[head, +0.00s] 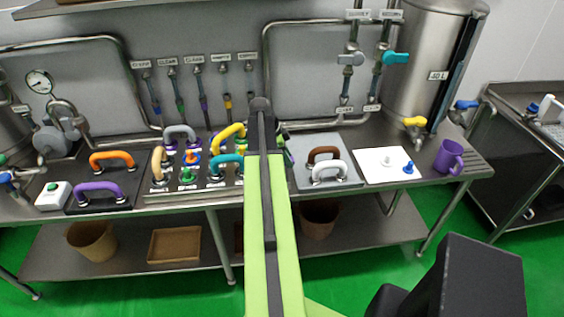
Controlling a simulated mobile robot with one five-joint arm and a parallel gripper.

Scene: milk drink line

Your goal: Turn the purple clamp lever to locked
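A purple clamp lever (98,187) shows as an arched handle at the left of the bench. It sits on a dark plate (73,203), in front of an orange arched handle (111,160) on the same plate. Both ends of the purple handle come down near the plate; its lock position is not readable from here. My green and black arm reaches up through the middle of the picture, well to the right of the purple lever and apart from it. I cannot make out the fingers of my gripper or anything held in them.
A white box with a green button (54,196) stands left of the dark plate. Several coloured handles crowd a panel (160,197) to its right. A purple mug (448,156) stands at the right. Pipes and valves line the back wall. Green floor (140,290) is open in front.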

